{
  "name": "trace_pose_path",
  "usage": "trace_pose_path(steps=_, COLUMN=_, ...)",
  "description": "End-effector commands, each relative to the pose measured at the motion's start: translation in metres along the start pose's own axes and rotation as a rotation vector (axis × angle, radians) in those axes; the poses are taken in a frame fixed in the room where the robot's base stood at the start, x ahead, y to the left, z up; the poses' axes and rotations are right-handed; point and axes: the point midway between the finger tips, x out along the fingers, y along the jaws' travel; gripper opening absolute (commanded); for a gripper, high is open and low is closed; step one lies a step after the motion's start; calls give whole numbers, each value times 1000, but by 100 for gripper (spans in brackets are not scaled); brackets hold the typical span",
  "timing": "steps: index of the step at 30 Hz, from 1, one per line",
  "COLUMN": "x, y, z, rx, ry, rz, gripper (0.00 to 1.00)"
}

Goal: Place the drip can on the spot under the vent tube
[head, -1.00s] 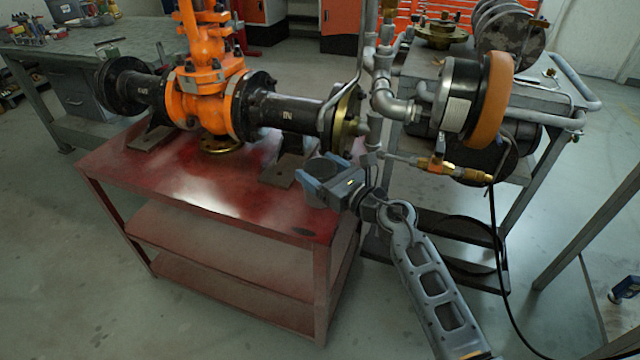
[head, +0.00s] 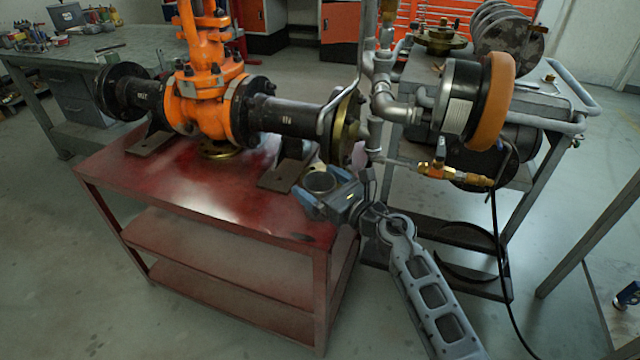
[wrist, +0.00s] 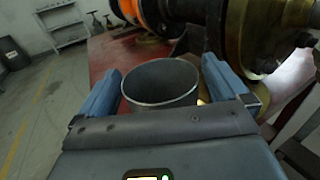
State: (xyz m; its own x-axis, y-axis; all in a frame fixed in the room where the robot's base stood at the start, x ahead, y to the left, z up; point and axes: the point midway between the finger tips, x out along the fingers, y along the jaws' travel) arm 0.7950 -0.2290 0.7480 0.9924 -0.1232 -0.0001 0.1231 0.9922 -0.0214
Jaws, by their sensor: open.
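The drip can (head: 320,183) is a dark grey, open-topped round can at the right end of the red table, close to its edge. In the wrist view the can (wrist: 160,84) stands between the two blue fingers, its rim facing up and looking empty. My gripper (head: 315,191) is open around the can, one finger on each side; the wrist view also shows my gripper (wrist: 162,88). Contact between fingers and can is unclear, and the can's base is hidden. A thin grey bent tube (head: 325,120) comes down beside the brass flange; I cannot tell whether it is the vent tube. No marked spot is distinguishable.
The orange gate valve (head: 205,100) and its black pipe stand on the red table (head: 200,195). The pipe's foot plate (head: 288,172) is just left of the can. Grey piping with a brass fitting (head: 440,171) and a cart are to the right. The table's front is clear.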

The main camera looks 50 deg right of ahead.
Motion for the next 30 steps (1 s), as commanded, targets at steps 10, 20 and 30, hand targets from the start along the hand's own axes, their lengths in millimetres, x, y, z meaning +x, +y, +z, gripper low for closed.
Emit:
trace_pose_path(steps=10, x=-34, y=1, z=1, rx=1, ry=3, rz=0, gripper=100)
trace_pose_path(steps=20, x=-98, y=1, z=2, rx=1, ry=2, rz=1, gripper=100)
trace_pose_path(steps=30, x=-120, y=0, z=3, rx=-1, ry=-1, rz=0, gripper=100)
